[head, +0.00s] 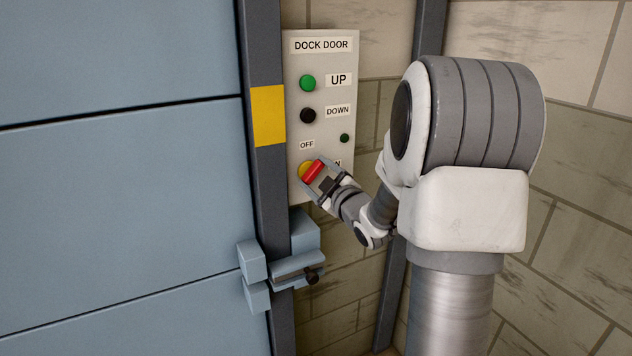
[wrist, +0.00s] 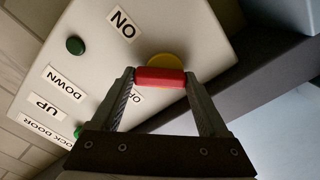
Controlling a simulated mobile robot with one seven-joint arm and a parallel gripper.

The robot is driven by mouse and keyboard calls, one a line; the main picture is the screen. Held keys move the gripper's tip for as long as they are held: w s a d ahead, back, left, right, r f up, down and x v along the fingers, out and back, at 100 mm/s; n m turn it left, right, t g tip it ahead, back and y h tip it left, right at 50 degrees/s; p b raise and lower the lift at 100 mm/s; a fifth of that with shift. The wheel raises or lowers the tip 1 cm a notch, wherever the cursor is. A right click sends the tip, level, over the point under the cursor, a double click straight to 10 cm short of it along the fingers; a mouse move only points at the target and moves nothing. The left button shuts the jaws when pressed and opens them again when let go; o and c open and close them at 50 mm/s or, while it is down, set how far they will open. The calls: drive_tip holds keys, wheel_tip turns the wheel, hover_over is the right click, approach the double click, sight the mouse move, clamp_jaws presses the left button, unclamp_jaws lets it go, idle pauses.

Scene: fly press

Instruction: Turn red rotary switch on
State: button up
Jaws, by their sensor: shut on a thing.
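The red rotary switch (head: 313,171) is a red bar handle on a round yellow base (head: 304,168), low on the dock door panel. The bar slants, its upper end pointing up and right, between the OFF label (head: 307,145) above and the ON label (head: 337,163) at right, which is partly hidden by my gripper. My gripper (head: 311,172) is shut on the red handle. In the wrist view, the handle (wrist: 160,77) lies between the two fingertips, with the yellow base (wrist: 168,61) behind it and the ON label (wrist: 122,24) in clear view.
The light panel (head: 322,62) also carries a green UP button (head: 308,83), a black DOWN button (head: 308,115) and a small dark green round indicator (head: 345,138). A blue door (head: 120,180) with a latch (head: 297,268) stands left and below. A block wall (head: 580,200) is behind.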

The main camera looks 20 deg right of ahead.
drive_tip(key=m, duration=0.4)
drive_tip(key=shift+d+f+m, duration=0.1)
drive_tip(key=shift+f+m, duration=0.05)
drive_tip(key=shift+m, duration=0.15)
drive_tip(key=m, duration=0.4)
drive_tip(key=shift+f+m, duration=0.1)
drive_tip(key=shift+m, duration=0.2)
drive_tip(key=o, duration=1.2)
drive_tip(key=shift+o, duration=0.2)
drive_tip(key=s+b, duration=0.3)
drive_tip(key=s, duration=1.4)
drive_tip(key=shift+s+d, duration=0.2)
drive_tip(key=shift+d, duration=0.1)
